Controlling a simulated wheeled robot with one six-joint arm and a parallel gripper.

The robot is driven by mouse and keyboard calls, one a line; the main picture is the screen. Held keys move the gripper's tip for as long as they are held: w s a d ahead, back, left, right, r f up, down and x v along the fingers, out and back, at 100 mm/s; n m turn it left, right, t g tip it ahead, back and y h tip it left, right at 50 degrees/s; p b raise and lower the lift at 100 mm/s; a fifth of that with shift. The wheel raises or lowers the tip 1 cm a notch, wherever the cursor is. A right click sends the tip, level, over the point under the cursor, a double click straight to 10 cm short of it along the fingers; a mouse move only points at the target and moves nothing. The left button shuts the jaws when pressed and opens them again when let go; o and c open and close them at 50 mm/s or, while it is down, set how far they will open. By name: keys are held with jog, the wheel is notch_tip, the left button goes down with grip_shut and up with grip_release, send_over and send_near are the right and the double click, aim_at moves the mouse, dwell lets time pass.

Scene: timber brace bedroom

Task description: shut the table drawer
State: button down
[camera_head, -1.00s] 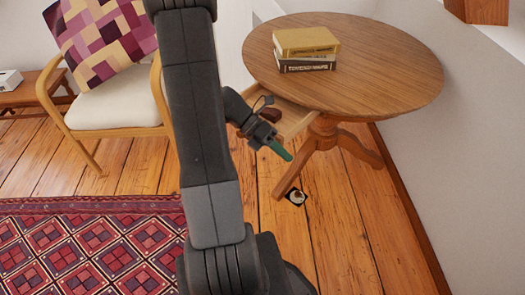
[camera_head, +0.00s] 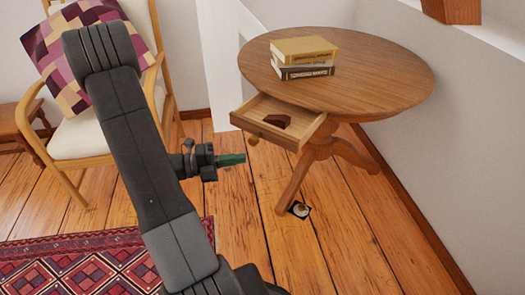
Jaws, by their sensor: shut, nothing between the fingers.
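The table drawer (camera_head: 292,139) stands open under the round wooden table (camera_head: 400,85), pulled out toward the lower left. Its front has a round wooden knob (camera_head: 254,140). A dark reddish-brown object (camera_head: 277,121) lies inside it. My gripper (camera_head: 240,159), with green fingertips, is shut and empty. In the picture it is just left of and below the knob, pointing right, with a visible gap between them. The drawer's inside and front edge are in clear view.
Stacked books (camera_head: 305,57) lie on the tabletop. A small dark item with a white round top (camera_head: 299,209) is on the floor by the table's foot. A cushioned chair (camera_head: 85,140) stands at left, with a patterned rug (camera_head: 90,265) in front. Wooden floor between is clear.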

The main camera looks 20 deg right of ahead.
aim_at(304, 125)
jog(key=w+b+x, duration=0.1)
jog(key=x, duration=0.3)
jog(key=b+x, duration=0.1)
jog(key=x, duration=0.3)
jog(key=w+b+x, duration=0.1)
jog(key=x, duration=0.4)
jog(key=shift+w+d+f+b, duration=0.1)
jog(key=shift+w+d+b, duration=0.15)
jog(key=shift+w+b, duration=0.15)
jog(key=shift+d, duration=0.1)
jog(key=shift+w+d+p, duration=0.1)
jog(key=shift+d+p, duration=0.15)
jog(key=shift+p, duration=0.2)
jog(key=w+d+p, duration=0.2)
jog(key=d, duration=0.2)
jog(key=w+d+p, duration=0.3)
jog(key=d, duration=0.2)
jog(key=w+d+p, duration=0.2)
jog(key=w+d, duration=0.1)
jog(key=d, duration=0.1)
jog(key=shift+w+d, duration=0.2)
jog(key=shift+d, duration=0.1)
jog(key=shift+a, duration=0.1)
